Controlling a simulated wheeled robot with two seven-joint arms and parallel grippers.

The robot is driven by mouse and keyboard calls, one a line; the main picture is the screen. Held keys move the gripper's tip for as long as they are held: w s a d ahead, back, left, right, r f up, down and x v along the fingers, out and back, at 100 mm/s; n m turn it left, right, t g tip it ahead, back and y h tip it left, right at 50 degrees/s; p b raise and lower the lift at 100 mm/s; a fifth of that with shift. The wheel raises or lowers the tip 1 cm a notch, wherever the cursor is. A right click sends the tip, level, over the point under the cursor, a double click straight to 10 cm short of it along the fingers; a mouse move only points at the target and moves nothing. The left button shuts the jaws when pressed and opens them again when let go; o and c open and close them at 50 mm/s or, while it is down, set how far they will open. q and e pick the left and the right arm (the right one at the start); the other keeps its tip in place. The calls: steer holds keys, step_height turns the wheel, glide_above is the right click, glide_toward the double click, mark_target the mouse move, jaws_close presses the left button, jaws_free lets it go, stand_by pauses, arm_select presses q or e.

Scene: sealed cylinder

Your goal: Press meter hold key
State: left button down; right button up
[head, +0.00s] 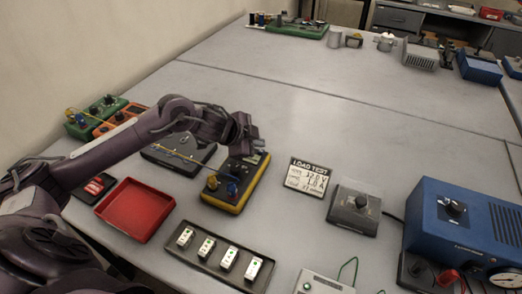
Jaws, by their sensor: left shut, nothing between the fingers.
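The meter is a yellow-edged dark handheld unit (236,183) lying flat on the table in the middle of the head view. Blue and yellow plugs or knobs show at its near end. My left gripper (254,150) is shut and empty, over the far end of the meter. It hides part of the meter's upper face, and the hold key cannot be made out. Whether the fingertips touch the meter cannot be told. My right gripper is not in view.
A red tray (136,209) lies left of the meter. A dark tray (220,255) with several white modules is in front. A load test card (307,176), a grey knob box (354,210) and a blue power supply (463,225) stand to the right.

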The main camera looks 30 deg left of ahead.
arm_select(q)
steer(key=shift+f, duration=0.15)
stand_by(0.3)
steer(key=shift+f, duration=0.3)
steer(key=shift+f+b, duration=0.3)
steer(key=shift+f, duration=0.1)
stand_by(0.5)
steer(key=shift+r, duration=0.1)
steer(key=shift+r+p, duration=0.7)
steer(key=shift+p, duration=0.2)
step_height(320, 180, up, 5)
steer(key=p, duration=0.5)
